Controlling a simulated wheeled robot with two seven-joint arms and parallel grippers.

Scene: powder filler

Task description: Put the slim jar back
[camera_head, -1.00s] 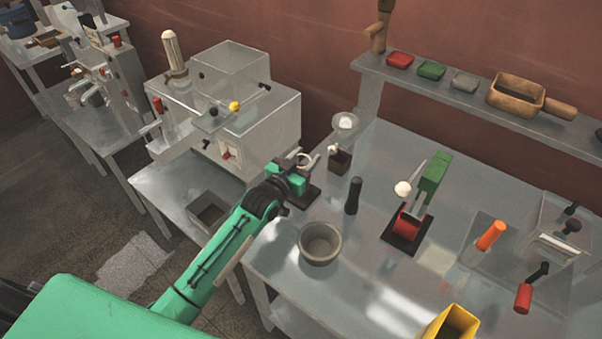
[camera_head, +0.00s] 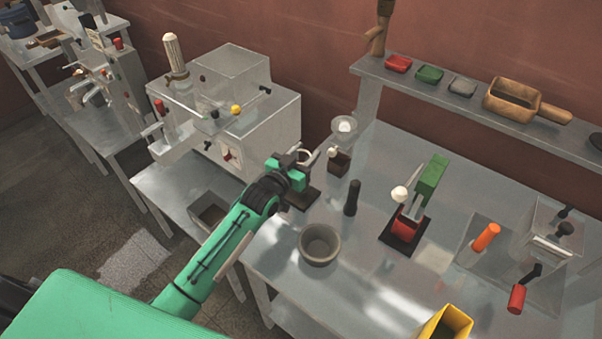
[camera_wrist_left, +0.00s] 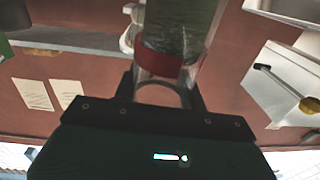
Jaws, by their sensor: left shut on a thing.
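My left gripper (camera_head: 305,160) is at the right edge of the white machine, above the left back corner of the metal table. In the left wrist view its fingers (camera_wrist_left: 162,88) are shut on the slim jar (camera_wrist_left: 185,28), a clear cylinder with dark green content and a red band. In the head view only a pale rim shows between the fingers, and most of the jar is hidden. A dark square base (camera_head: 303,198) lies on the table below the gripper. I cannot tell whether the jar touches anything beneath it. My right gripper is not in view.
A small dark box (camera_head: 339,163) under a clear funnel (camera_head: 343,129) stands just right of the gripper. A black cylinder (camera_head: 351,198), a grey bowl (camera_head: 319,244) and a red-and-green device (camera_head: 408,225) stand nearby. The white machine (camera_head: 255,125) is close on the left.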

